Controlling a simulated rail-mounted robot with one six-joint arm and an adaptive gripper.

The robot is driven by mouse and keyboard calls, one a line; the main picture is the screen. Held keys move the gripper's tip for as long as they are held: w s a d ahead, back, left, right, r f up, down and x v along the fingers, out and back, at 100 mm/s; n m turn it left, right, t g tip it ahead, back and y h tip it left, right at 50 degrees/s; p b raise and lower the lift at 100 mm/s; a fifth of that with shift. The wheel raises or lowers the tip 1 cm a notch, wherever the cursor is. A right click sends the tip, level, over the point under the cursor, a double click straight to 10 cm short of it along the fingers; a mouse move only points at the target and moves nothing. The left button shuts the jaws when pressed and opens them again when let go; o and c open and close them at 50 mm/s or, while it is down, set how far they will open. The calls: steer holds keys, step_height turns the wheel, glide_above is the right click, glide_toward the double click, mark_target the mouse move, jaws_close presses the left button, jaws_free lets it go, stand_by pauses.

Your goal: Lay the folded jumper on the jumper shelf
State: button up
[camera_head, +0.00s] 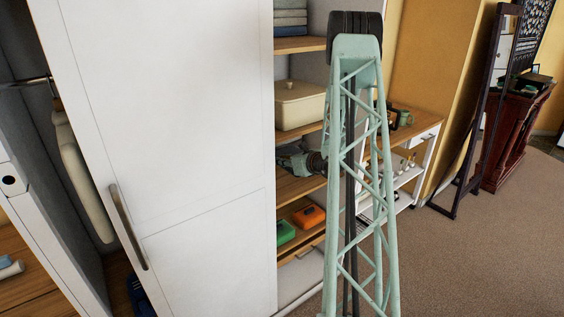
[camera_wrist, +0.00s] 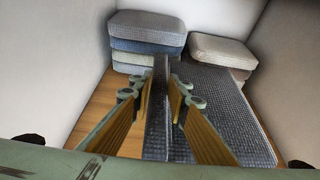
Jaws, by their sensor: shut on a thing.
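In the wrist view my gripper (camera_wrist: 160,92) is shut on a dark grey knitted jumper (camera_wrist: 228,108). A narrow fold of it stands up between the fingers, and a flat panel spreads to the right. The jumper is over the wooden shelf board (camera_wrist: 98,105), inside a compartment with pale walls. I cannot tell whether its underside rests on the board. In the head view my gripper (camera_head: 296,163) reaches into the middle compartment of the open shelving, partly hidden behind my arm. The jumper cannot be made out there.
At the back of the compartment stand a left stack of folded knitwear (camera_wrist: 147,30) and a right stack (camera_wrist: 222,48); the jumper reaches close to both. A cream box (camera_head: 300,104) sits one shelf up. Green (camera_head: 285,232) and orange (camera_head: 309,216) boxes sit below. A white door (camera_head: 170,120) stands left.

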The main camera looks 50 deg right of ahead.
steer(key=shift+f+b, duration=3.4)
steer(key=shift+f, duration=0.8)
steer(key=shift+f+b, duration=0.5)
steer(key=shift+f, duration=0.05)
steer(key=o, duration=1.1)
steer(key=shift+c, duration=0.2)
steer(key=shift+s, duration=0.15)
steer(key=v, duration=1.1)
steer(key=shift+s+r, duration=0.2)
steer(key=shift+s, duration=0.1)
